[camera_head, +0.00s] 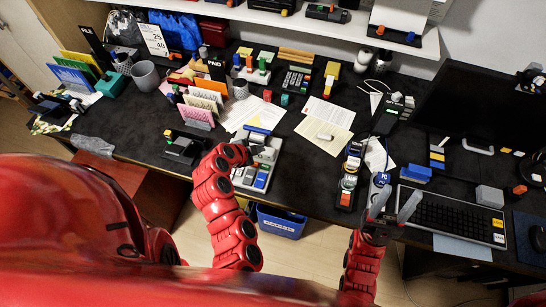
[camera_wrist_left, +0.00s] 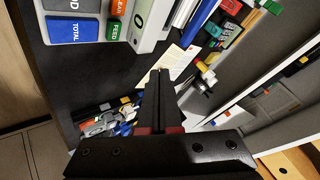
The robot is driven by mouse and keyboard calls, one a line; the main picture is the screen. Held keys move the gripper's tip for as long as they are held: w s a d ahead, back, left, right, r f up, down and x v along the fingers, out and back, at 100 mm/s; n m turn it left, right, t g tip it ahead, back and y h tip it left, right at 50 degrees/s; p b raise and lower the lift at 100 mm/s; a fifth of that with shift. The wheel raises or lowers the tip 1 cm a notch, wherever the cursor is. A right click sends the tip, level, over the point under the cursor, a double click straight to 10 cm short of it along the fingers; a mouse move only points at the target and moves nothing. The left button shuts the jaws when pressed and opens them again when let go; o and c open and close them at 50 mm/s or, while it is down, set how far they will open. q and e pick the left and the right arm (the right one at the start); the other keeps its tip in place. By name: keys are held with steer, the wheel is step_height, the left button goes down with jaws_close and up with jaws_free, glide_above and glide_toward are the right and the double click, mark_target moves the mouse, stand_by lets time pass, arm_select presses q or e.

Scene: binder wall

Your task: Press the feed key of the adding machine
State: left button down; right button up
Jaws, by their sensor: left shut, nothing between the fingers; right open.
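The adding machine (camera_head: 268,155) is a pale box with coloured keys at the desk's front edge. In the left wrist view its green FEED key (camera_wrist_left: 113,30) shows at the upper left, beside the blue TOTAL key (camera_wrist_left: 70,29) and below an orange-red key (camera_wrist_left: 118,7). In the head view the key labels are too small to read. My left gripper (camera_wrist_left: 160,72) is shut and empty; in the head view it is over the machine's left side. In the wrist view its fingertips appear right of and below the FEED key, apart from it. My right gripper (camera_head: 393,205) is open and empty near the keyboard.
A black keyboard (camera_head: 450,215) lies right of my right gripper. A stapler-like black device (camera_head: 183,147) stands left of the machine. Papers (camera_head: 325,122) lie behind it. A blue bin (camera_head: 281,222) stands on the floor below. A white shelf (camera_head: 300,20) overhangs the back.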

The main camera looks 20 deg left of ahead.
mark_target(265, 167)
arm_select(q)
steer(key=shift+s+d+r+m+h, duration=0.2)
steer(key=shift+d+m+h, duration=0.1)
steer(key=shift+d+h, duration=0.1)
steer(key=shift+f, duration=0.15)
step_height(265, 167, down, 8)
steer(key=b, duration=0.4)
steer(key=shift+b, duration=0.35)
steer(key=shift+f+b, duration=0.3)
steer(key=shift+b, duration=0.1)
steer(key=shift+f, duration=0.1)
stand_by(1.3)
steer(key=shift+f+b, duration=0.3)
steer(key=shift+b, duration=0.55)
